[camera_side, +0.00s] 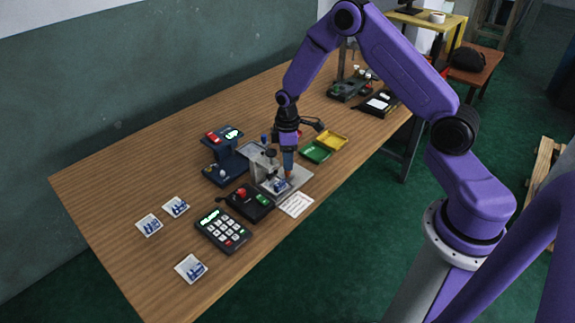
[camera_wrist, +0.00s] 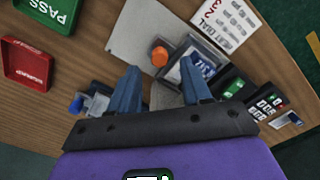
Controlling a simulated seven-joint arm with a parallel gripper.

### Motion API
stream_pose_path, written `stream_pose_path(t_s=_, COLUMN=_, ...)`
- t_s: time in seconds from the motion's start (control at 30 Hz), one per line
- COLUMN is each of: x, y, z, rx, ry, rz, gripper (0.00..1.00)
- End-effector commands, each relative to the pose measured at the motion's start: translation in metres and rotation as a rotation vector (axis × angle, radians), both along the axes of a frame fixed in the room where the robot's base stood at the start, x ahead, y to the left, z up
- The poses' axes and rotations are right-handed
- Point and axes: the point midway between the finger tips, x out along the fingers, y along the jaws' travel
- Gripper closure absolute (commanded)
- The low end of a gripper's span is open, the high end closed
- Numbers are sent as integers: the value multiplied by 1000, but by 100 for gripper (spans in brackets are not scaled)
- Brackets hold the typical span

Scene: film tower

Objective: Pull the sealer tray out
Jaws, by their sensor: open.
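The metal sealer (camera_side: 262,163) stands near the table's front edge, with a grey base plate (camera_side: 299,178) that also shows in the wrist view (camera_wrist: 140,32). The sealer tray (camera_side: 272,190) carries a blue-and-white printed piece (camera_side: 281,186), which also shows in the wrist view (camera_wrist: 197,66). An orange knob (camera_wrist: 160,57) stands beside the tray. My gripper (camera_side: 288,170) points down over the sealer. In the wrist view my gripper (camera_wrist: 160,88) has its fingers spread apart, with the knob just beyond the gap between them. I cannot tell whether a finger touches the tray.
A control box (camera_side: 248,203) and a keypad (camera_side: 223,230) stand left of the sealer. A device with a lit display (camera_side: 226,158) is behind. A printed card (camera_side: 296,204) lies in front.

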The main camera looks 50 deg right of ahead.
Motion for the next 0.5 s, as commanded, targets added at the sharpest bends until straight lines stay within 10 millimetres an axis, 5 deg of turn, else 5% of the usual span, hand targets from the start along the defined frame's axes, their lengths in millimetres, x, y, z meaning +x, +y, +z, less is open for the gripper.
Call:
stream_pose_path(t_s=0.2, x=0, y=0, z=-26, rx=0, ry=1, rz=-1, gripper=52)
stream_pose_path(t_s=0.5, x=0, y=0, z=-35, rx=0, ry=-1, rz=0, gripper=52)
